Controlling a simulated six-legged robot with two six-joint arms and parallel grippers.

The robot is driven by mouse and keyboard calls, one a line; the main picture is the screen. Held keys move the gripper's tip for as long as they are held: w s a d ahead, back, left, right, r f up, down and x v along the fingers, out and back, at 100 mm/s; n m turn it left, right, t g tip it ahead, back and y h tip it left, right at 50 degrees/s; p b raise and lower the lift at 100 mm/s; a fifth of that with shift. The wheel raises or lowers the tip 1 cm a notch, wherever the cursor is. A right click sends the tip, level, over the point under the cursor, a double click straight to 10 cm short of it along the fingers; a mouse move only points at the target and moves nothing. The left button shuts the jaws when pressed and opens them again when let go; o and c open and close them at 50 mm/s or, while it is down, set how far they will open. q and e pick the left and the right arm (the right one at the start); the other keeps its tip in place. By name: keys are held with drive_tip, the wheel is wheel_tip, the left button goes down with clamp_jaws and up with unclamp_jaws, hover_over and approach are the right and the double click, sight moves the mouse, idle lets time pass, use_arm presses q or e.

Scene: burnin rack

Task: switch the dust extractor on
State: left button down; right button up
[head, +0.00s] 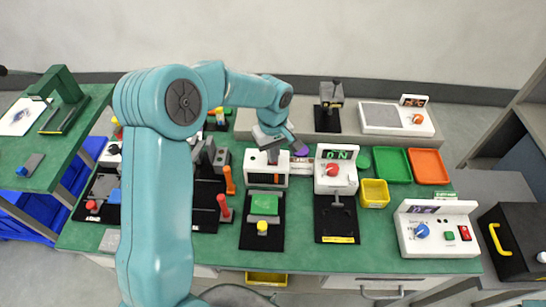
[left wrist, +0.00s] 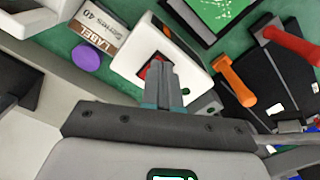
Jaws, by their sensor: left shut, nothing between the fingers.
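No unit carries a readable dust extractor label, so I cannot tell for sure which one it is. A white box (head: 281,181) stands mid-bench, with a dark slot in its front. In the left wrist view the white box (left wrist: 193,62) has a red switch (left wrist: 150,70) in a dark frame on top. My left gripper (head: 273,156) is shut and empty, pointing down at the box top. Its fingertips (left wrist: 160,68) are at the red switch and partly hide it; I cannot tell whether they touch or which way the switch is set. My right gripper is not in view.
A label box (left wrist: 102,30) and purple knob (left wrist: 88,56) are close beside the gripper. An orange handle (left wrist: 236,84) lies on the other side. Yellow, green and orange trays are farther right.

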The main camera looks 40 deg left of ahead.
use_arm(q)
drive_tip(key=shift+f, duration=0.3)
drive_tip(key=shift+s, duration=0.1)
drive_tip(key=shift+r, duration=0.5)
wheel_tip(320, 180, up, 3)
drive_tip(key=shift+r+p, duration=0.1)
drive_tip(key=shift+p, duration=1.05)
wheel_tip(320, 180, up, 2)
drive_tip(key=shift+r+p, duration=0.1)
drive_tip(key=shift+p, duration=0.55)
drive_tip(key=shift+r, duration=0.4)
drive_tip(key=shift+f, duration=0.1)
